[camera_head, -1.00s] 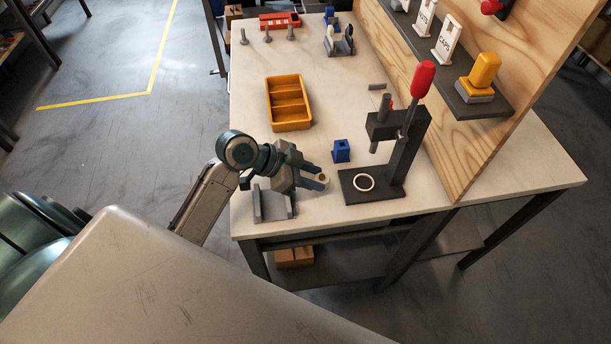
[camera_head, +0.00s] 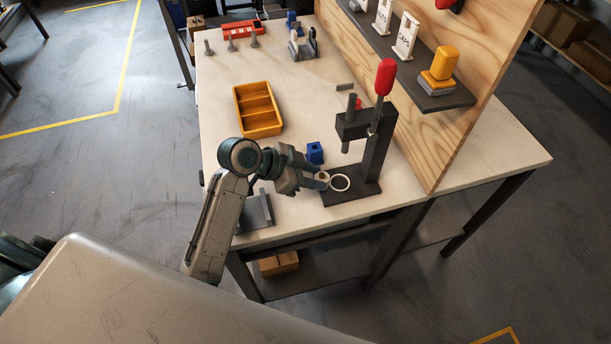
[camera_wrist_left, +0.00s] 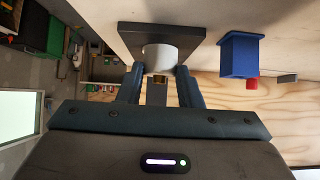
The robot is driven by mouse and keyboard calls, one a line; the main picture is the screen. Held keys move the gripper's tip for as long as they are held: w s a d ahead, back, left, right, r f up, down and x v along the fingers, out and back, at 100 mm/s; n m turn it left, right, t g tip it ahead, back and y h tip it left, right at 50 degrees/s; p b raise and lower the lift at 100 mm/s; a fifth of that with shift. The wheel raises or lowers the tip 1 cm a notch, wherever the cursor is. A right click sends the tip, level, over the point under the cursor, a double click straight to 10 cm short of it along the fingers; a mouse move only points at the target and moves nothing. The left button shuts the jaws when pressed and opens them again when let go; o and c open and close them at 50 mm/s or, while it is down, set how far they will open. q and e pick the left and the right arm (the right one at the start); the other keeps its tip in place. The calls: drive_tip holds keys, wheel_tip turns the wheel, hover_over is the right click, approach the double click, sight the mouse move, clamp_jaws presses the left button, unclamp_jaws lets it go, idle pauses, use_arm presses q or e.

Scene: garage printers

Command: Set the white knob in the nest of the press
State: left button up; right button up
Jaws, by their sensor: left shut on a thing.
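The press (camera_head: 372,150) stands at the table's near right, with a dark base plate, a column and a red-tipped lever. A white ring (camera_head: 346,187), which looks like its nest, lies on the base plate. My left gripper (camera_head: 322,180) is at the left edge of this ring, low over the plate. The fingers partly hide the knob in the head view. I cannot tell whether the knob touches the ring. My right gripper is out of view.
A blue block (camera_head: 315,153) stands close behind my left gripper. A grey bracket (camera_head: 255,212) sits at the table's near edge, beside my arm. A yellow tray (camera_head: 258,114) lies farther back. A wooden panel (camera_head: 455,125) with a shelf rises right of the press.

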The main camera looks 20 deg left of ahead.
sight(330, 184)
use_arm(q)
drive_tip(key=shift+w+d, duration=0.65)
drive_tip(key=shift+d, duration=0.35)
drive_tip(key=shift+w+d, duration=0.65)
drive_tip(key=shift+d, duration=0.3)
drive_tip(key=shift+f, duration=0.25)
drive_tip(key=shift+p, duration=0.75)
drive_tip(key=shift+f, duration=0.45)
idle(0.3)
drive_tip(key=o, duration=1.3)
drive_tip(key=shift+c, duration=0.2)
